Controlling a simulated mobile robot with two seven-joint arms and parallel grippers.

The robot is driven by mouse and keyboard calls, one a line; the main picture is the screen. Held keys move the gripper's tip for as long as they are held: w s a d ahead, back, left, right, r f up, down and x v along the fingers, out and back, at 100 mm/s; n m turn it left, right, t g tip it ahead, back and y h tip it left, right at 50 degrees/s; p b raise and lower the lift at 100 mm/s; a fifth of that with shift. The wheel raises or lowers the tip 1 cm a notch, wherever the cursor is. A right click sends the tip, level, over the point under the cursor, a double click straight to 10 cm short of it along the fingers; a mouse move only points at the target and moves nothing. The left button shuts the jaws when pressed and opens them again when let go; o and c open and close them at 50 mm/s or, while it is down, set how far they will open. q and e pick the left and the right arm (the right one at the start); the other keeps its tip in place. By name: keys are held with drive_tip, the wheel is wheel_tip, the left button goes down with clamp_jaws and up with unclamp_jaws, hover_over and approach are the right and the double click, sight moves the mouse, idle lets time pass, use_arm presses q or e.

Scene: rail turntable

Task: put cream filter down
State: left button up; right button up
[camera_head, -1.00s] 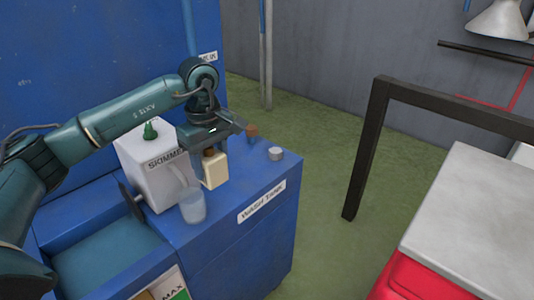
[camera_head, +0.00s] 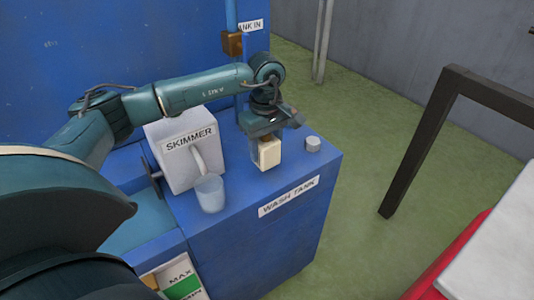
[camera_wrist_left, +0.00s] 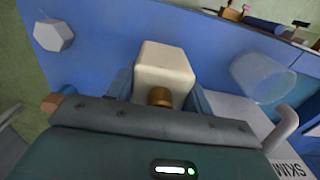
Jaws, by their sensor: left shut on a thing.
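The cream filter (camera_head: 269,154) is a small cream block with a brown neck at its top. My left gripper (camera_head: 262,150) is shut on it, over the blue top of the wash tank (camera_head: 240,188). The filter hangs upright at or just above that top; I cannot tell whether it touches. In the left wrist view the filter (camera_wrist_left: 164,70) sits between the fingers of the left gripper (camera_wrist_left: 160,92), its brown neck toward the palm. My right gripper is not in view.
The white skimmer box (camera_head: 183,150) and a clear cup (camera_head: 209,193) stand left of the filter. A grey knob (camera_head: 313,144) is to its right, near the tank's edge. A dark frame (camera_head: 420,140) stands on the green floor at right.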

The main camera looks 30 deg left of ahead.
sight(266, 155)
use_arm(q)
drive_tip(key=shift+f, duration=1.5)
drive_tip(key=shift+f, duration=0.1)
drive_tip(key=o, duration=1.1)
drive_tip(key=shift+c, duration=0.2)
